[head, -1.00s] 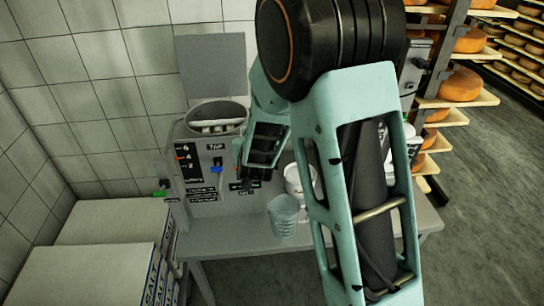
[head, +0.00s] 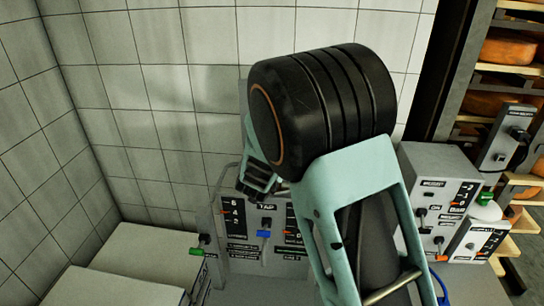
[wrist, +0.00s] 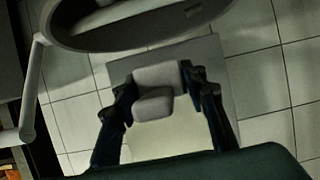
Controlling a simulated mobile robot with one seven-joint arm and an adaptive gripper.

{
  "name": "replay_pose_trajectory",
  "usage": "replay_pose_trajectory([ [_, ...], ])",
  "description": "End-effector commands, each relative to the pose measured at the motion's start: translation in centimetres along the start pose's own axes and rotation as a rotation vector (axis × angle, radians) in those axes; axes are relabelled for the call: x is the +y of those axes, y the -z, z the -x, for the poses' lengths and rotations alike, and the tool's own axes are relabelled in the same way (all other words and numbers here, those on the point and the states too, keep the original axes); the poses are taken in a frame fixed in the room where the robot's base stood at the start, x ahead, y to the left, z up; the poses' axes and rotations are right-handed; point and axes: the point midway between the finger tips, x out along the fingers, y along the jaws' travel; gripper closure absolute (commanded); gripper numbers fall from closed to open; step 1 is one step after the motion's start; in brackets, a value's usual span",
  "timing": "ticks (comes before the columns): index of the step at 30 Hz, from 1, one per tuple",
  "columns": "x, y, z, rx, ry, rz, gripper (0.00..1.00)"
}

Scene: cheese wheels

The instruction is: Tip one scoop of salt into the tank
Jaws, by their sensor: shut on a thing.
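The tank is the grey unit marked TAP (head: 266,222), against the tiled wall in the head view. My arm covers its top there. In the wrist view a wide grey oval rim (wrist: 150,40) with something pale inside fills the top edge; it looks like the tank's mouth. My gripper (head: 260,190) is over the tank's upper front. In the wrist view its dark fingers (wrist: 165,95) are shut on a pale grey thing (wrist: 155,85), apparently the scoop. Its bowl and any salt in it cannot be made out.
White boxes (head: 155,268) stand at lower left. Grey control boxes (head: 438,185) with switches stand to the right, before racks of cheese wheels (head: 508,47). A blue tap lever (head: 264,233) sits on the tank's front. A pale pipe (wrist: 35,90) runs at left in the wrist view.

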Motion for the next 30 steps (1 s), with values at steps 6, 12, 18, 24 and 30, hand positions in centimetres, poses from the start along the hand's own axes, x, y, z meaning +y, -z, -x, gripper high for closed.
replay_pose_trajectory([
  [6,0.06,0.03,0.01,0.004,0.004,-0.011,0.84],
  [12,0.31,0.0,-0.02,0.004,0.028,-0.071,0.84],
  [18,0.67,-0.07,-0.08,0.004,0.076,-0.191,0.84],
  [24,0.71,-0.48,-0.24,0.007,0.115,-0.28,0.84],
  [30,0.86,-0.49,-0.26,0.008,0.148,-0.357,0.84],
])
